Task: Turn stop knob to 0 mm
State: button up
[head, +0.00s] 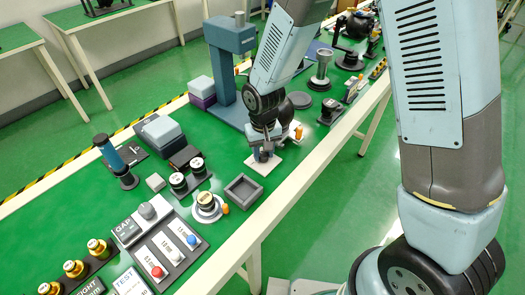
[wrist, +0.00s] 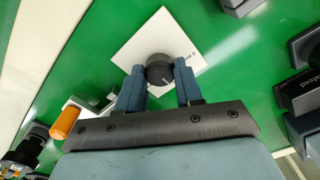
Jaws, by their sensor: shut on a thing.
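The stop knob (wrist: 160,70) is a dark round knob with a pale pointer line on its top. It sits on a white square plate (wrist: 136,50) with printing that is partly hidden, so I cannot read the scale. My gripper (wrist: 161,74) is shut on the knob, with one blue-grey finger on each side. In the head view my gripper (head: 263,154) points down over the same white plate (head: 257,169), near the bench's front edge. The knob is mostly hidden there by the fingers.
A blue-grey press column (head: 230,70) stands just behind my gripper. An orange-handled part (head: 297,131) is close on the right. A square grey tray (head: 243,190) lies in front left. Some green bench top is clear around the plate.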

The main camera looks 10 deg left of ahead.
aim_at(264, 153)
jog(key=n, duration=0.6)
jog(key=shift+w+d, duration=0.1)
jog(key=shift+n, duration=2.6)
jog(key=shift+w, duration=0.1)
jog(key=o, duration=1)
jog(key=shift+o, duration=0.2)
jog(key=shift+r, duration=0.15)
notch_tip(264, 153, up, 14)
jog(key=shift+f, duration=0.25)
